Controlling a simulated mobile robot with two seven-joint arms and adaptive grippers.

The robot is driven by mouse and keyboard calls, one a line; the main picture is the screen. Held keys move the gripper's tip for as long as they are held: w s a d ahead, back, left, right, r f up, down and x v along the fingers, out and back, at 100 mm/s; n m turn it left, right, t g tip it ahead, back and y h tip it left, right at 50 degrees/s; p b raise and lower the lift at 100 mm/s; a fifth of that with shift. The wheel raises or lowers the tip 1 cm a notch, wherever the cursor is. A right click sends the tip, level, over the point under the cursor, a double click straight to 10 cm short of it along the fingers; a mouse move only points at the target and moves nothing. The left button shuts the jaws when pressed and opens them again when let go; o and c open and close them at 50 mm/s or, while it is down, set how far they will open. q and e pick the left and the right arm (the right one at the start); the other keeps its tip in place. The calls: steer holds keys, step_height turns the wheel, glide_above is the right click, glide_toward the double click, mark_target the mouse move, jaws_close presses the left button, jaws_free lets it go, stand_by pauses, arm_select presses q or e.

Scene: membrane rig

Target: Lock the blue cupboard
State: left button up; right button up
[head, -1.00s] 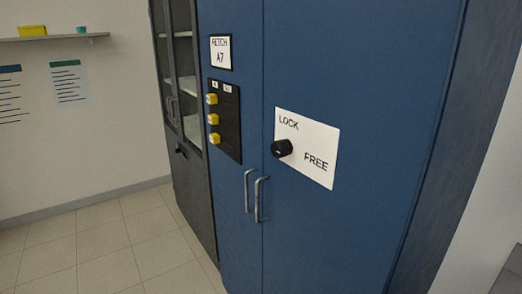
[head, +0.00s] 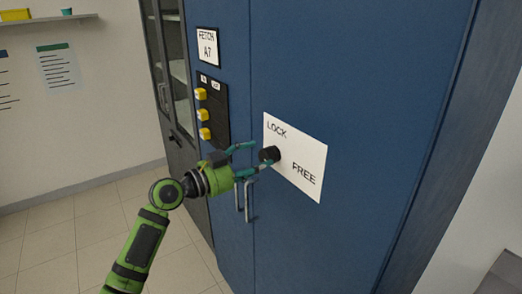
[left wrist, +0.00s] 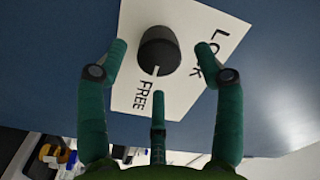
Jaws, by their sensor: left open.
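The blue cupboard (head: 345,75) stands shut, with a white plate (head: 307,155) on its right door reading LOCK and FREE. A black round knob (head: 269,154) sits on the plate. In the left wrist view the knob (left wrist: 158,48) has a white pointer mark directed toward the word FREE. My left gripper (head: 257,155) is open at the knob. In the wrist view its teal fingers lie on both sides of the knob, with gaps visible; contact cannot be seen. My right gripper is not in view.
Two bar handles (head: 250,201) sit below the knob, close under my left gripper. A black panel with yellow buttons (head: 203,114) and a FETCH A7 sign (head: 208,46) are on the left door. A dark glazed cabinet (head: 172,75) adjoins left. The tiled floor (head: 50,245) at left is clear.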

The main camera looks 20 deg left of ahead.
arm_select(q)
steer(key=shift+p+x, duration=0.4)
steer(key=shift+x, duration=0.65)
steer(key=shift+w+d, duration=0.1)
steer(key=shift+w, duration=0.05)
steer(key=c, duration=1.1)
